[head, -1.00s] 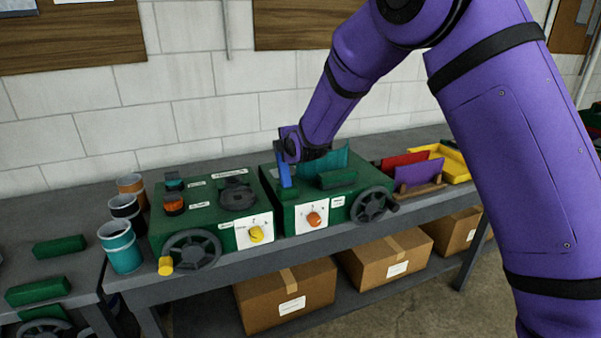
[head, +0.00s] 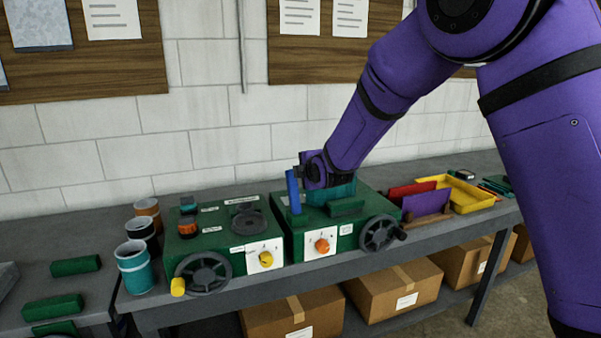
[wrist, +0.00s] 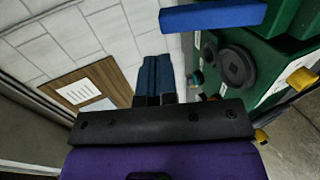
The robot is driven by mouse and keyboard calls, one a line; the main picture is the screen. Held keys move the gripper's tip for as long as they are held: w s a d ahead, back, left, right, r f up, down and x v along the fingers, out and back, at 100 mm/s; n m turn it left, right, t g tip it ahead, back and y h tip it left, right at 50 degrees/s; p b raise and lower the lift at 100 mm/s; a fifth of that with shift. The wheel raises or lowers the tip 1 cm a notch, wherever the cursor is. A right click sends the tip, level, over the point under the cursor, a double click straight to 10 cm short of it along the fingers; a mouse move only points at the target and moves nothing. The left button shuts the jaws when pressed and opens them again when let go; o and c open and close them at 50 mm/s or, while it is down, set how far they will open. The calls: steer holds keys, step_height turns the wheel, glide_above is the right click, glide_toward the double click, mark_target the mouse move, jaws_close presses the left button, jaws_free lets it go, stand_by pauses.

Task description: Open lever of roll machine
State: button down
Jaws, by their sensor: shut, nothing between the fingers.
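The upright blue lever (head: 293,190) stands on the left part of the right-hand green machine (head: 300,245). In the wrist view the lever shows as a blue bar (wrist: 212,16) at the top, apart from my fingers. My gripper (wrist: 153,78) is shut and empty, its two dark blue fingers side by side. In the head view my purple wrist is just behind and right of the lever; the fingertips are hidden there. An orange knob (head: 321,246) and a dark handwheel (head: 380,233) are on the machine's front.
A second green machine (head: 225,252) with a yellow knob stands close on the left. Several cans (head: 133,268) stand left of it. Red and purple sheets (head: 427,203) in a rack and a yellow tray (head: 468,196) lie to the right. Cardboard boxes (head: 400,290) sit below.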

steer(key=v, duration=0.5)
steer(key=shift+s+r, duration=0.2)
steer(key=shift+r, duration=0.2)
steer(key=s+d+r+m+g+h, duration=0.1)
steer(key=s+d+r+m, duration=0.25)
steer(key=s+d, duration=0.2)
steer(key=s+d+r+m+g, duration=0.2)
steer(key=s+d+m, duration=0.2)
steer(key=s+d, duration=0.15)
steer(key=s+d+r+m+g+h, duration=0.1)
steer(key=s+d+r+m, duration=0.2)
steer(key=s+d, duration=0.25)
steer(key=s+d+m+g+h, duration=0.1)
steer(key=s+d+m, duration=0.3)
steer(key=s, duration=0.8)
steer(key=s+d+f+m+g+h, duration=0.1)
steer(key=s+d+m+g, duration=0.2)
steer(key=s+m, duration=0.4)
steer(key=s+d, duration=0.1)
steer(key=s, duration=0.5)
steer(key=shift+d, duration=0.15)
